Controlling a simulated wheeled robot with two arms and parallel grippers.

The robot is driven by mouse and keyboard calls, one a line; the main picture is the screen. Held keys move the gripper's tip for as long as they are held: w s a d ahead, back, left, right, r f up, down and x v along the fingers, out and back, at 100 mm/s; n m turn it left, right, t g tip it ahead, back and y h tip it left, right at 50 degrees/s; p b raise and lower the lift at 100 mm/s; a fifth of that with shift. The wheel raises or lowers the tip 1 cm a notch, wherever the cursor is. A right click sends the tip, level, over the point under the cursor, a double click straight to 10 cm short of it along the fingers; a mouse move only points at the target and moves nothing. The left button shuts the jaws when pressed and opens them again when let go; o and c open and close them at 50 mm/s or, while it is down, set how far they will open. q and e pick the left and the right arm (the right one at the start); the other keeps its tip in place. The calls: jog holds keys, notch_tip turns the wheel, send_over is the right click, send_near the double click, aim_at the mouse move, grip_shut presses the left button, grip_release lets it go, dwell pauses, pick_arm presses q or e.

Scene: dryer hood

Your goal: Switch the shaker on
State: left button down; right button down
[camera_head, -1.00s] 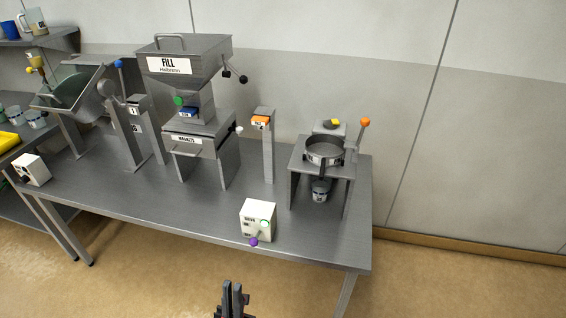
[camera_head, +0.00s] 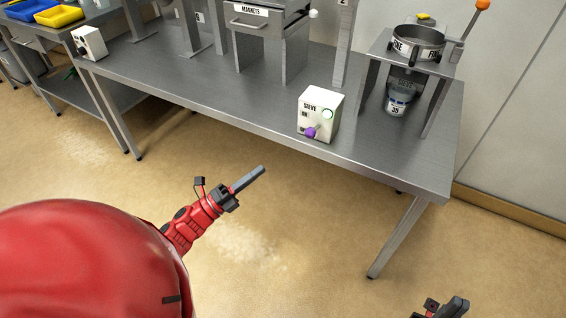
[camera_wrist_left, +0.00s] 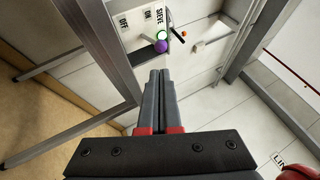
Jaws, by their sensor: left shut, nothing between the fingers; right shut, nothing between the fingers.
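The white SIEVE switch box (camera_head: 319,112) stands near the front right edge of the table. It has a purple knob (camera_head: 310,132) low on its front and a green ring (camera_head: 328,114) above it. The shaker, a round sieve marked FINE (camera_head: 418,44), sits on a metal stand behind and right of the box. My left gripper (camera_head: 250,179) is shut and empty, in front of and below the table edge, apart from the box. In the left wrist view the purple knob (camera_wrist_left: 161,46) is beyond my shut fingers (camera_wrist_left: 160,86). My right gripper (camera_head: 455,306) is at the bottom right, shut and empty.
The grey table (camera_head: 220,95) has a bare front strip left of the box. A cup labelled 35 (camera_head: 398,100) stands under the sieve. An orange-tipped lever (camera_head: 482,5) rises at the right. Another white box (camera_head: 90,43) is at the far left. Open floor lies in front.

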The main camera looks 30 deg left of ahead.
pick_arm(q)
send_near(314, 131)
jog(key=w, duration=0.1)
jog(key=w+d, duration=0.1)
jog(key=w, duration=0.2)
jog(key=shift+w+d+r, duration=0.2)
jog(key=shift+d+r, duration=0.1)
jog(key=shift+r, duration=0.05)
jog(key=shift+r, duration=0.1)
